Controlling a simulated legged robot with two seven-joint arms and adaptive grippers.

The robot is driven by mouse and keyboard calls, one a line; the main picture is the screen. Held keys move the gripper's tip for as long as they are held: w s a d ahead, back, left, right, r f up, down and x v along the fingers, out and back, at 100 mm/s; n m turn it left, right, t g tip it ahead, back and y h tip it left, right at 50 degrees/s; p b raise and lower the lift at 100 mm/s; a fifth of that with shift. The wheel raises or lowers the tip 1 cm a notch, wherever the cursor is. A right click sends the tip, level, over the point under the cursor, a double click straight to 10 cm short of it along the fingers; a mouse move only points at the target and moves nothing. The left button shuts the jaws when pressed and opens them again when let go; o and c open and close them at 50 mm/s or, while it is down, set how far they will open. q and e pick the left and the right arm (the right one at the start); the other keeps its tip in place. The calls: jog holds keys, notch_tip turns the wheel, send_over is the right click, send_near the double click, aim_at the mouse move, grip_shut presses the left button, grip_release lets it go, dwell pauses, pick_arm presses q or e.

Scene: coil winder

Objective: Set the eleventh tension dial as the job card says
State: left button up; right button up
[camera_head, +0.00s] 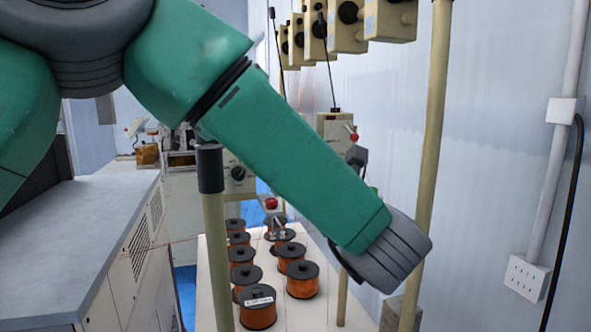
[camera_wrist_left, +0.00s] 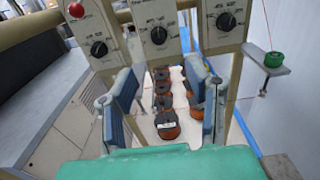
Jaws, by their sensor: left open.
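Cream tension boxes with black pointer dials fill the top of the left wrist view: a left dial (camera_wrist_left: 98,48), a middle dial (camera_wrist_left: 158,35) and a right dial (camera_wrist_left: 226,20). Their printing is too small to read, so I cannot tell which is the eleventh. My left gripper (camera_wrist_left: 162,80) is open and empty, its blue-grey fingers spread below the middle box and apart from the dials. In the head view my green left arm crosses the middle and its gripper is hidden. A dial box (camera_head: 238,176) shows behind the arm. No job card is recognisable. My right gripper is not in view.
Copper wire spools (camera_head: 303,279) stand in rows on a pale bench (camera_head: 200,300) below. Cream posts (camera_head: 433,130) rise close to my arm. More boxes (camera_head: 390,20) hang at top right. A grey-topped cabinet (camera_head: 75,235) stands left.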

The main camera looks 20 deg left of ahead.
pick_arm(q)
jog(key=p+x, duration=0.3)
jog(key=x, duration=0.9)
jog(key=shift+p, duration=0.4)
jog(key=shift+w+a, duration=0.1)
grip_shut()
